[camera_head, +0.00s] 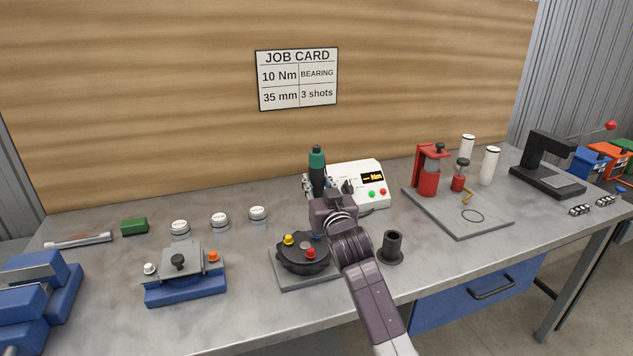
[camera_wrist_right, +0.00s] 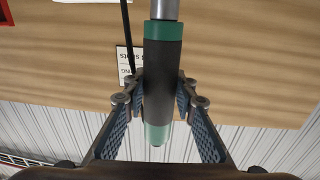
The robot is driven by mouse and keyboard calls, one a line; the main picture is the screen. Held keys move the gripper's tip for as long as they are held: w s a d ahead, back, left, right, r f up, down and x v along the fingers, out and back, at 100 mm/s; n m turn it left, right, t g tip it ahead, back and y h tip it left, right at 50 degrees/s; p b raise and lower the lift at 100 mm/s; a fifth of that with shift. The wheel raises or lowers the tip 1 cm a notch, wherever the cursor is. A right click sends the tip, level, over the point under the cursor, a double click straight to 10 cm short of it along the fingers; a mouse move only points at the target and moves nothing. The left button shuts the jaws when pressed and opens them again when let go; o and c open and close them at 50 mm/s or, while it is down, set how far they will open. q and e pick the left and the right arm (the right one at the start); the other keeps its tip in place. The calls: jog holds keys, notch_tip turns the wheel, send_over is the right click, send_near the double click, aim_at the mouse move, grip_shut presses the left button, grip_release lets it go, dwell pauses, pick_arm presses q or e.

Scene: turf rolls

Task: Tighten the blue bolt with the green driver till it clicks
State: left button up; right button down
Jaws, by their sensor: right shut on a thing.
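The green driver (camera_head: 317,158) stands upright, with a dark grip and green bands. My right gripper (camera_head: 318,186) is shut around its dark middle. In the right wrist view, both fingers of the right gripper (camera_wrist_right: 161,95) press on the driver (camera_wrist_right: 163,65) from either side. The blue bolt (camera_head: 316,237) shows only as a small patch on the round black fixture (camera_head: 297,262), largely hidden by my right arm. The driver's lower end is hidden behind my gripper in the head view, so I cannot tell whether it touches a bolt. My left gripper is out of view.
A yellow bolt (camera_head: 288,239) and a red bolt (camera_head: 310,253) sit on the fixture. A white controller (camera_head: 357,176) stands behind the driver. A black cup-like holder (camera_head: 391,246) stands right of my arm. A red press (camera_head: 430,172) is farther right.

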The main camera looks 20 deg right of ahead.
jog(key=shift+s+f+p, duration=0.1)
jog(key=shift+f+p, duration=0.7)
jog(key=shift+p, duration=0.1)
dwell(2.0)
jog(key=shift+r, duration=0.1)
